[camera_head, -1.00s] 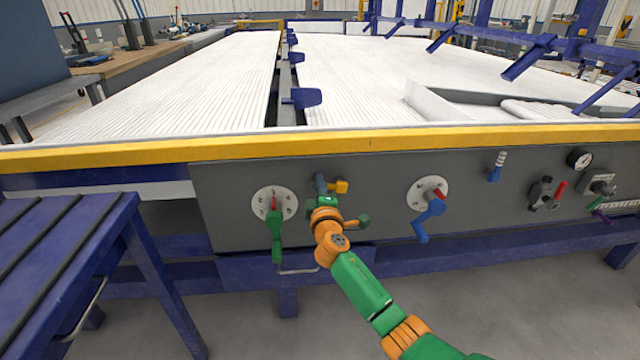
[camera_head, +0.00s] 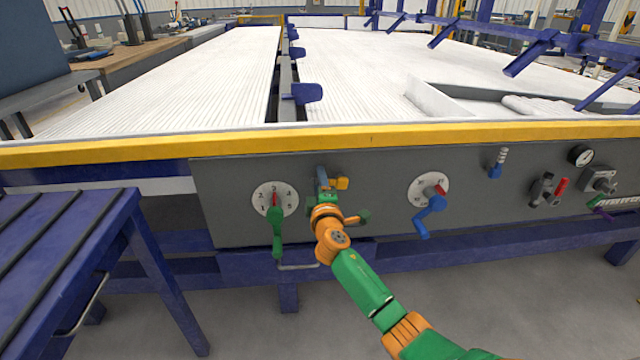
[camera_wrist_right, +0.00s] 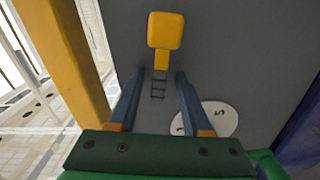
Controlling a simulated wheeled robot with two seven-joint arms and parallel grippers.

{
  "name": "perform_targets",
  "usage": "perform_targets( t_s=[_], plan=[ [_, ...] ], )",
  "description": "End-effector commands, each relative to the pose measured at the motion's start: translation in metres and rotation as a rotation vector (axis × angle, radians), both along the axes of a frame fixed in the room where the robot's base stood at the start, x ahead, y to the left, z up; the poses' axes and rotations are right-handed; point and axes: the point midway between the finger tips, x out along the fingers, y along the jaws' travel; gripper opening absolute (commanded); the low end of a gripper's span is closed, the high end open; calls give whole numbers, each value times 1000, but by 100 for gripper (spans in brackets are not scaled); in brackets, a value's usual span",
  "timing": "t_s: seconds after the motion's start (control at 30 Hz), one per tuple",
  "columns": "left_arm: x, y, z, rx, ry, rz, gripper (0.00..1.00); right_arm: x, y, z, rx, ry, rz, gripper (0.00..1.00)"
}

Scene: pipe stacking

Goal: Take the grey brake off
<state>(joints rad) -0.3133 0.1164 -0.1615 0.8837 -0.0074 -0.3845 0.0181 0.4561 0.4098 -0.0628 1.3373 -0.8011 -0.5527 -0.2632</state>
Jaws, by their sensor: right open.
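A small lever with a yellow handle (camera_head: 342,184) sits on the dark grey panel, directly at my right gripper. My right gripper (camera_head: 323,180) is open, its blue-grey fingers close to the panel. In the right wrist view, the yellow handle (camera_wrist_right: 166,31) lies just beyond the fingertips of my right gripper (camera_wrist_right: 155,76), and its thin stem runs back toward the gap between them. Whether the fingers touch it I cannot tell. A dark grey lever (camera_head: 541,188) stands farther right beside a red one; I cannot tell which part is the grey brake. My left gripper is not in view.
A numbered dial with a green handle (camera_head: 277,232) is left of my gripper, and a dial with a blue handle (camera_head: 429,215) is right of it. A yellow rail (camera_head: 370,140) runs above the panel. A blue rack (camera_head: 65,255) stands at lower left.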

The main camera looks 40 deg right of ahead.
Motion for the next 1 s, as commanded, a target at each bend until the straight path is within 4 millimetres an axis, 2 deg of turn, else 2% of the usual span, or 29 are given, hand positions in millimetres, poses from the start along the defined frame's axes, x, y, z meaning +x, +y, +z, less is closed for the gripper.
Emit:
perform_targets(
  t_s=[0.3, 0.4, 1.0],
  plan=[
    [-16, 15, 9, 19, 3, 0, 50, -49, 31, 1, 1, 2, 2, 49],
    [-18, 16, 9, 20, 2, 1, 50, -58, 35, 0, 0, 2, 0, 49],
    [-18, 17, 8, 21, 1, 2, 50, -59, 36, 0, 0, 1, 0, 49]
  ],
)
